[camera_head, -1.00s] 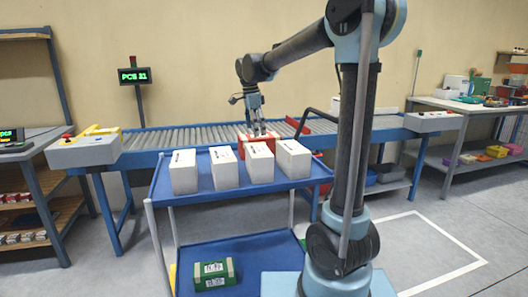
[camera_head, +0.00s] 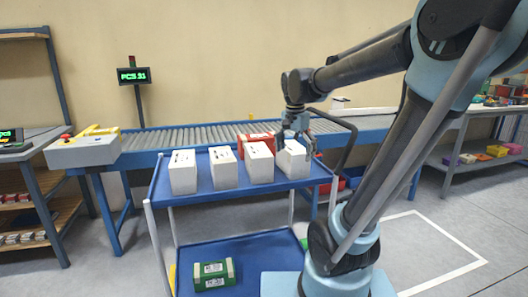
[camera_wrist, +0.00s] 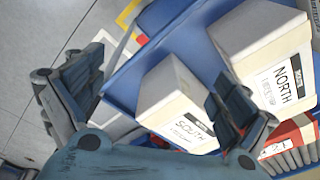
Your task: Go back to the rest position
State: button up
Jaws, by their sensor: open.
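My gripper (camera_head: 297,128) is open and empty at the rightmost white box (camera_head: 293,160) on the cart's blue top shelf. In the wrist view its two spread fingers (camera_wrist: 152,98) show on either side of a white box labelled SOUTH (camera_wrist: 172,105); I cannot tell whether they touch it. A white box labelled NORTH (camera_wrist: 265,55) stands beside it. A red box (camera_head: 257,139) shows behind the white boxes, partly hidden by them; it also shows in the wrist view (camera_wrist: 288,137).
The blue cart (camera_head: 215,192) carries several white boxes in a row, with a green box (camera_head: 213,275) on its lower shelf. A roller conveyor (camera_head: 190,138) runs behind it. A workbench (camera_head: 480,108) stands at the right. Floor inside a white outline (camera_head: 425,245) is clear.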

jog(key=s+d+f+n, duration=0.4)
jog(key=s+f, duration=0.3)
jog(key=s, duration=0.1)
jog(key=s+d+f+n+t, duration=0.1)
jog(key=s+d+f+n, duration=0.3)
jog(key=s+f, duration=0.4)
jog(key=shift+s+f+y, duration=0.3)
jog(key=shift+s, duration=0.3)
